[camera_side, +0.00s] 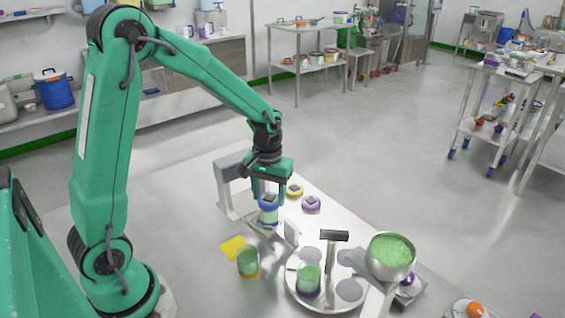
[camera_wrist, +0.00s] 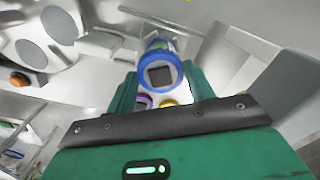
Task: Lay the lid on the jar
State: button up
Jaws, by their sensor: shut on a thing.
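My gripper (camera_side: 268,199) is low over the bench with its fingers on either side of a blue lid (camera_side: 270,197) with a grey square knob. The lid also shows between the fingers in the wrist view (camera_wrist: 160,75). A jar with a blue band (camera_side: 268,217) is directly below it, upright. The lid looks level and in line with the jar; whether it is fully seated I cannot tell. A yellow lid (camera_side: 295,190) and a purple lid (camera_side: 311,203) lie behind and to the right. A jar with green contents and a yellow base (camera_side: 248,263) stands in front.
A round metal turntable (camera_side: 320,302) at front right carries a green-filled jar with a purple base (camera_side: 308,280). A metal bowl of green granules (camera_side: 390,250) stands to its right. A grey frame (camera_side: 224,190) rises close left of my gripper. A yellow square (camera_side: 232,248) lies in front.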

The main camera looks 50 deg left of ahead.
aim_at(267, 199)
dwell(0.8)
jog(key=o, duration=1.3)
jog(key=shift+o, duration=0.2)
jog(key=shift+r, duration=3.95)
jog(key=shift+r, duration=0.1)
jog(key=s+d+r+m+t, duration=0.2)
jog(key=s+r+m, duration=0.1)
jog(key=s, duration=0.5)
jog(key=s+d+r+m+t, duration=0.3)
jog(key=s+r, duration=0.2)
jog(key=s, duration=0.3)
jog(key=shift+t, duration=0.3)
